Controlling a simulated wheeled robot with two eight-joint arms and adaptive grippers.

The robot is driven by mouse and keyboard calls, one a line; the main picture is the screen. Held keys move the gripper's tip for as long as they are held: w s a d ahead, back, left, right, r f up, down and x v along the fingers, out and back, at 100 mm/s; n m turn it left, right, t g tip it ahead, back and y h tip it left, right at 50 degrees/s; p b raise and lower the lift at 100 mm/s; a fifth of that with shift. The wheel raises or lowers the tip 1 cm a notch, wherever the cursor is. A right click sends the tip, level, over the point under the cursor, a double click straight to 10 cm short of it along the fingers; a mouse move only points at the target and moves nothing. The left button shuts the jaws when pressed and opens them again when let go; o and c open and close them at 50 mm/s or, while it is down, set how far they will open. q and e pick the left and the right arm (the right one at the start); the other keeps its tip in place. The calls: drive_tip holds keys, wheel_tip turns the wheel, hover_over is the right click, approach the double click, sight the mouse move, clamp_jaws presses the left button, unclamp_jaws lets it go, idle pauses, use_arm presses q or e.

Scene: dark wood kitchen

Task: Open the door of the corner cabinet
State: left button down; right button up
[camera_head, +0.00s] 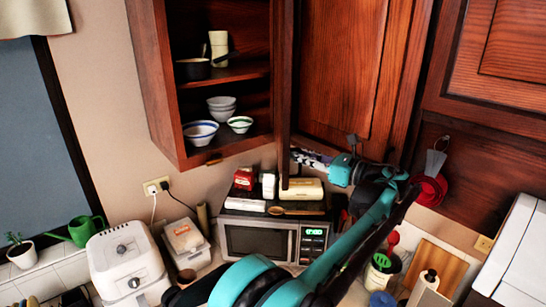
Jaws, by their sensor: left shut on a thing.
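The fingers hide most of the handle. My teal left arm reaches up from the bottom centre and bends back to the left at the wrist. My right gripper is out of view.
A narrow wooden door (284,90) stands edge-on beside open shelves (245,72) holding bowls and a pan. Below are a microwave (262,240) with boxes and a wooden spoon on top, a white air fryer (125,262) and a cutting board (437,262).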

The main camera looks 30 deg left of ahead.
use_arm(q)
drive_tip(key=shift+w+d, duration=0.65)
drive_tip(key=shift+d, duration=0.2)
drive_tip(key=shift+w+d, duration=0.6)
drive_tip(key=shift+d, duration=0.2)
drive_tip(key=c, duration=1.6)
unclamp_jaws()
drive_tip(key=d, duration=0.4)
drive_tip(key=s+d, duration=0.1)
drive_tip(key=d, duration=0.6)
drive_tip(key=shift+s+d, duration=0.35)
drive_tip(key=shift+d, duration=0.05)
